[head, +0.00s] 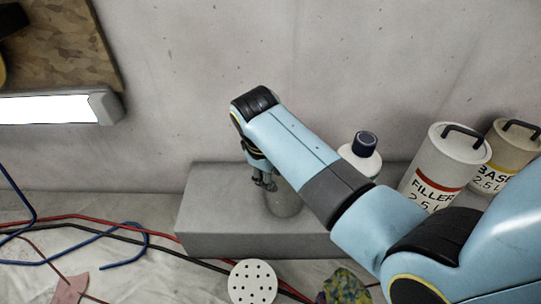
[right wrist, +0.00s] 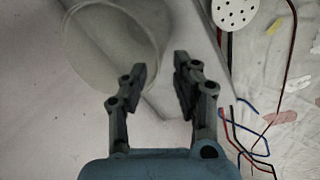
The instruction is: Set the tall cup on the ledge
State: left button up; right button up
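The tall cup (head: 284,201), grey and see-through, appears to stand upright on the grey ledge (head: 212,212); my right arm hides part of it. In the right wrist view, the cup's round rim and body (right wrist: 110,45) are at the upper left, beside the fingers and not between them. My right gripper (head: 264,184) is over the ledge, just left of the cup in the head view. Its fingers (right wrist: 167,72) are apart with nothing between them. Whether a finger touches the cup is unclear. My left gripper is not in view.
A white bottle with a dark cap (head: 365,143), a filler can (head: 443,165) and a base can (head: 513,150) stand at the right. A perforated white disc (head: 252,283), a colourful rag (head: 347,287) and cables lie in front. The ledge's left end is clear.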

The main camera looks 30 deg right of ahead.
jog(key=w+p+v, duration=0.1)
jog(key=p+v, duration=0.1)
jog(key=v, duration=0.3)
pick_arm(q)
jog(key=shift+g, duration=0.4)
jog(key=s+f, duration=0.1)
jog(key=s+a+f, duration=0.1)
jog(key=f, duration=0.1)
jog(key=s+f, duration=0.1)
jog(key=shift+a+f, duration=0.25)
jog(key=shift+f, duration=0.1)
pick_arm(e)
jog(key=s+d+f+m, duration=0.1)
jog(key=s+d+f, duration=0.1)
jog(key=s, duration=0.8)
jog(key=s+d+f+m+y, duration=0.1)
jog(key=s+f, duration=0.4)
jog(key=s, duration=0.5)
jog(key=s+d+f+m, duration=0.2)
jog(key=s+d+f, duration=0.1)
jog(key=s, duration=0.8)
jog(key=shift+d+f+g+y, duration=0.3)
jog(key=shift+f+g, duration=0.1)
jog(key=shift+f, duration=0.15)
jog(key=shift+s, duration=0.1)
